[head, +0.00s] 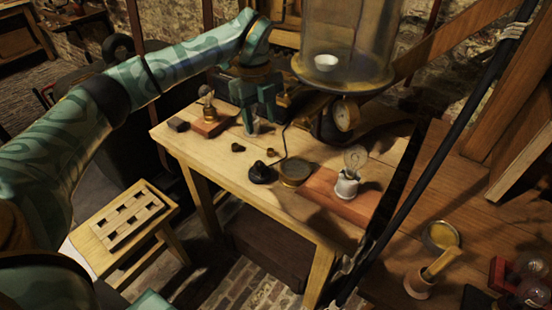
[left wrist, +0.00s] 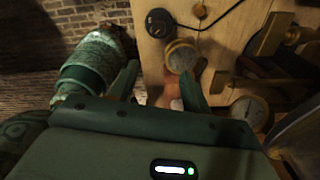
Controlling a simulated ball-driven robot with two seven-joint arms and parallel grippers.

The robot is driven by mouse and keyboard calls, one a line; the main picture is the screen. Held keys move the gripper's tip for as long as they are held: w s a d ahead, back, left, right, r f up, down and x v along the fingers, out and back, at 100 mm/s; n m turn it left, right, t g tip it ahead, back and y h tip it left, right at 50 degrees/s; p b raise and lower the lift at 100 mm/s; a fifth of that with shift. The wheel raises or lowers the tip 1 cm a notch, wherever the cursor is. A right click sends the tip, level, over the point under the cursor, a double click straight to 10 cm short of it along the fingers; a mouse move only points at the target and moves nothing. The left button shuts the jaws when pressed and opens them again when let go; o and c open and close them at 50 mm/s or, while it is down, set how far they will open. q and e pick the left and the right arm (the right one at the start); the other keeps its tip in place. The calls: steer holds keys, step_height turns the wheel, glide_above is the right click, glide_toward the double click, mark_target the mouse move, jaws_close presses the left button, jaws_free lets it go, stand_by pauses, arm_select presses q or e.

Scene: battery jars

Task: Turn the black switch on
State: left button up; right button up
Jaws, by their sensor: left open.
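A round black switch (head: 262,173) with a raised knob sits on the light wooden table (head: 225,172), towards its front edge. A round black piece that looks like this switch shows at the top of the left wrist view (left wrist: 158,22). My left gripper (head: 259,122) hangs fingers-down over the back part of the table, behind the switch and apart from it. Its fingers are spread in the left wrist view (left wrist: 160,85), with nothing clearly held. A glass bulb (head: 355,158) in a white socket stands on a reddish board and looks unlit.
A brass-rimmed dial (head: 295,174) lies right beside the switch. A glass bell jar (head: 348,40) on a stand with a gauge (head: 345,115) rises behind. A small bulb on a block (head: 208,115) stands left of my gripper. A slotted stool (head: 125,218) stands at left.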

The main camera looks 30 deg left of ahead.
mark_target(258, 163)
arm_select(q)
steer(key=shift+n+y, duration=0.4)
steer(key=f+b, duration=0.1)
steer(key=f, duration=0.4)
steer(key=a+f+b, duration=0.1)
steer(key=f+b, duration=0.1)
steer(key=f, duration=0.3)
steer(key=f+b, duration=0.2)
steer(key=f, duration=0.2)
steer(key=shift+a+f, duration=0.2)
steer(key=shift+f, duration=0.2)
arm_select(e)
steer(key=shift+g, duration=0.3)
steer(key=f, duration=0.1)
steer(key=s+f, duration=0.1)
steer(key=f, duration=0.1)
steer(key=s+f, duration=0.1)
steer(key=f, duration=0.1)
steer(key=shift+s+f, duration=0.15)
arm_select(q)
steer(key=c, duration=1)
